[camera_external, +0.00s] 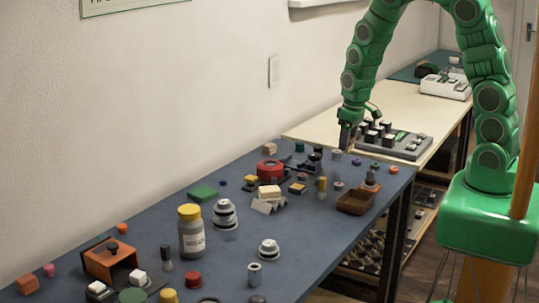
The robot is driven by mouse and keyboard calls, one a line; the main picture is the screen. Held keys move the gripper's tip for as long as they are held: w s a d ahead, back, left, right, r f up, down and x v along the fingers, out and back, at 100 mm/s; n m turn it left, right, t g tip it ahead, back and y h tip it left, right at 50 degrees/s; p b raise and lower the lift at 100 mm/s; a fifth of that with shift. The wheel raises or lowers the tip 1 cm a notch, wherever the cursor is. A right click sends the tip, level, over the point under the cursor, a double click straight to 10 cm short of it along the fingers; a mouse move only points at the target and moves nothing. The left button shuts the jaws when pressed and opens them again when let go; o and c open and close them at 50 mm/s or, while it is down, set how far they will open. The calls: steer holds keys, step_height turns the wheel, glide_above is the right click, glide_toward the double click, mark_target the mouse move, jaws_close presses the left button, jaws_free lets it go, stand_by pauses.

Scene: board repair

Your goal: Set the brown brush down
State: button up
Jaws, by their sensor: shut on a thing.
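My gripper (347,146) is at the far end of the blue-grey bench, pointing down beside the cream table. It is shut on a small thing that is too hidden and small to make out. A brush with a tan-brown handle (322,182) stands upright on the bench, in front and to the left of my gripper and apart from it. A second brush with a dark handle (166,253) stands near the front left. I cannot tell which brush, if any, matches the thing in my gripper.
A grey device (405,147) with dark blocks is right of my gripper on the cream table (310,132). A brown tray (355,203) lies near the bench's right edge. A yellow-capped bottle (191,235) stands farther forward. Many small parts clutter the bench; its front right (320,245) is clear.

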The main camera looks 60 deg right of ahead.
glide_above(326, 173)
steer(key=f, duration=0.4)
steer(key=s+f, duration=0.1)
steer(key=f, duration=0.1)
steer(key=shift+a+f, duration=0.1)
steer(key=shift+f, duration=0.05)
steer(key=shift+w+f, duration=0.35)
steer(key=shift+f, duration=1.55)
steer(key=shift+s+f, duration=0.1)
steer(key=shift+f, duration=0.05)
steer(key=o, duration=1.1)
steer(key=r, duration=0.4)
steer(key=s+r, duration=0.1)
steer(key=r, duration=0.7)
steer(key=shift+s+r, duration=0.2)
